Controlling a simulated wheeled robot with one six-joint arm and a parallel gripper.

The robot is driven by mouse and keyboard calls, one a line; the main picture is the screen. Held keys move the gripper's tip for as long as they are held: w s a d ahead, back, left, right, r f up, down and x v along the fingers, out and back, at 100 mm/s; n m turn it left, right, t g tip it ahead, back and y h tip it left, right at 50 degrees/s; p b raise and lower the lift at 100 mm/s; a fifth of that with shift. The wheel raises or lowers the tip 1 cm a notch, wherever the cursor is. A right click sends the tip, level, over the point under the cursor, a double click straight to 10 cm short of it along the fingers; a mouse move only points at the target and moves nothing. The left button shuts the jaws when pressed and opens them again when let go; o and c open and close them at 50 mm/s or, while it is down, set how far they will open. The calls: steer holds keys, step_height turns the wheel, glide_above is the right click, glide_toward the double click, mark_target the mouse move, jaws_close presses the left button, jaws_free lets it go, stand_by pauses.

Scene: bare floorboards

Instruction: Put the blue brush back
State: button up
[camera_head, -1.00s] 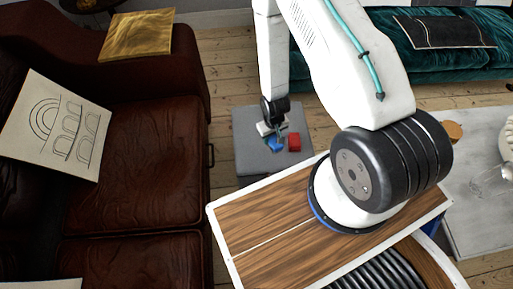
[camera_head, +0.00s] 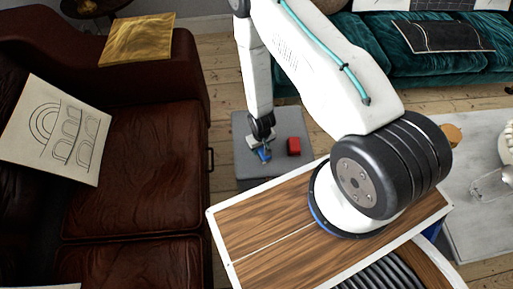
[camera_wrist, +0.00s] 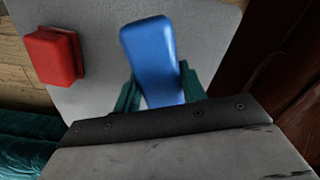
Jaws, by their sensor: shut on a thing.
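My gripper (camera_head: 262,146) is over the small grey table (camera_head: 241,158), at the end of my downward-reaching arm. It is shut on a blue thing, which I take to be the blue brush (camera_head: 264,155). In the wrist view the blue brush (camera_wrist: 150,50) sits between the green fingers (camera_wrist: 157,88), its rounded end pointing away from the gripper. Its lower part is hidden by the gripper body. Whether the brush touches the grey top I cannot tell.
A red block (camera_head: 294,146) stands on the grey table to the right of the gripper; it also shows in the wrist view (camera_wrist: 54,54). A brown leather sofa (camera_head: 140,150) is at the left. A teal sofa (camera_head: 400,65) stands behind. A white table (camera_head: 470,205) is at the right.

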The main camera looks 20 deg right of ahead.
steer(key=shift+w+a+f, duration=0.1)
steer(key=shift+w+a, duration=0.05)
steer(key=shift+w, duration=0.4)
steer(key=shift+w+a, duration=0.1)
steer(key=shift+w, duration=0.45)
steer(key=shift+w+f, duration=0.15)
steer(key=shift+f, duration=1.65)
steer(key=o, duration=1.1)
steer(key=shift+f, duration=0.1)
